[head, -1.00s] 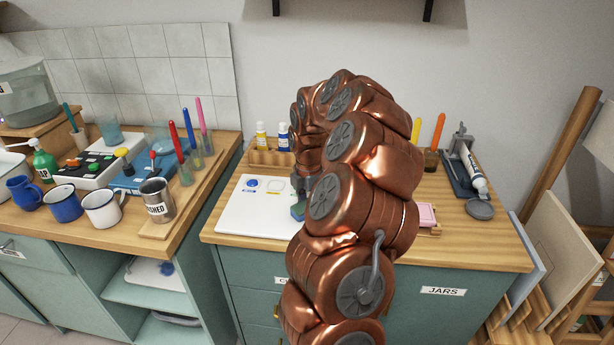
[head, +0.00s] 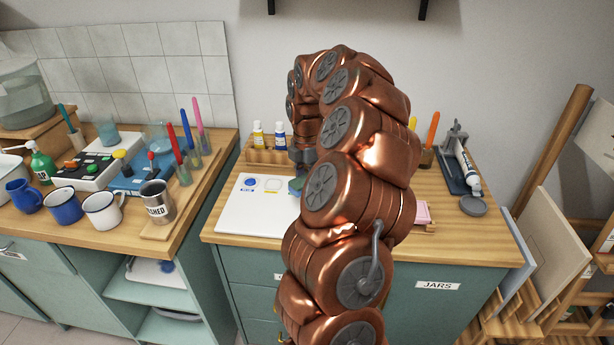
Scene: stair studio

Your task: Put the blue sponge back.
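A small blue-green block, which looks like the blue sponge (head: 296,186), hangs just under my gripper (head: 300,165), above the right edge of the white board (head: 254,222) in the head view. My gripper's fingers are small and partly hidden by my copper arm, but the block has moved along with them. A pink block (head: 422,212) lies on a small wooden holder (head: 428,230) right of my arm; the arm hides most of that holder.
Yellow (head: 258,136) and blue (head: 280,137) paint bottles stand in a wooden rack (head: 262,156) behind the board. A tube in a stand (head: 463,165) and a grey disc (head: 473,205) are at the right. Mugs and a metal cup (head: 157,203) crowd the left counter.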

